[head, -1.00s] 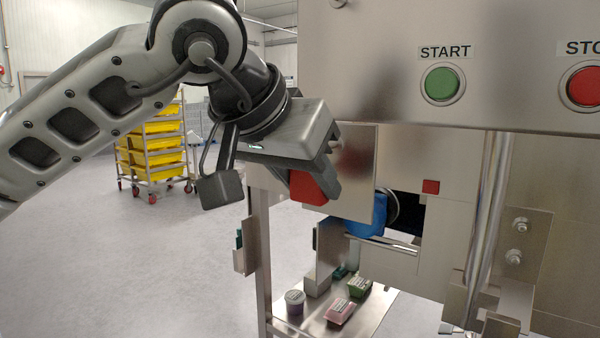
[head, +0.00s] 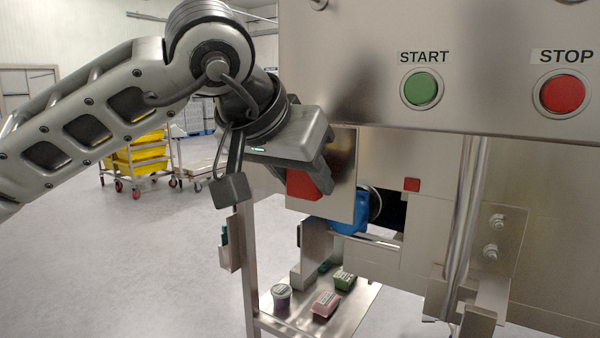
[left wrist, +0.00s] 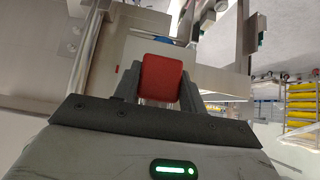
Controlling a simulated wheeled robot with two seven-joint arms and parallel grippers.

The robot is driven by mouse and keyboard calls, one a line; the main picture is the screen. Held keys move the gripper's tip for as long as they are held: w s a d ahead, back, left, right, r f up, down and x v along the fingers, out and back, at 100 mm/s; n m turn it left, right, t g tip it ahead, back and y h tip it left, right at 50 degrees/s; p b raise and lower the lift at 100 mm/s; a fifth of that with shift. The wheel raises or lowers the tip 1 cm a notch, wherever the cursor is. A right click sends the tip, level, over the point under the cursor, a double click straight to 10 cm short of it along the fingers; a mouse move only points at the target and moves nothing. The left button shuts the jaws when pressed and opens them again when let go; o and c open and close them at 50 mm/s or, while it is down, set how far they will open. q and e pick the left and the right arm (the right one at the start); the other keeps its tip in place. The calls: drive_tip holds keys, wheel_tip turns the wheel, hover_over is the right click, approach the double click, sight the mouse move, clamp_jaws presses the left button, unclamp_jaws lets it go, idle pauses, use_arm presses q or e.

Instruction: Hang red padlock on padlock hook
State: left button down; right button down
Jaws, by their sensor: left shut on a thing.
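The red padlock (head: 302,184) is in my left gripper (head: 312,176), which is shut on it in front of a steel panel. In the left wrist view the padlock (left wrist: 161,78) sits between the two dark fingers of my left gripper (left wrist: 158,88); its body faces the camera, and its shackle is mostly hidden. I cannot make out the padlock hook for certain in either view. My right gripper is not in view.
A steel control box carries a green START button (head: 422,89) and a red STOP button (head: 563,94). Below are a blue part (head: 349,217), a vertical pipe (head: 466,215) and a low shelf with small tubs (head: 281,297). A yellow crate cart (head: 138,158) stands behind left.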

use_arm(q)
drive_tip(key=shift+f+b, duration=0.6)
drive_tip(key=shift+f, duration=0.2)
idle(0.4)
drive_tip(key=c, duration=0.7)
unclamp_jaws()
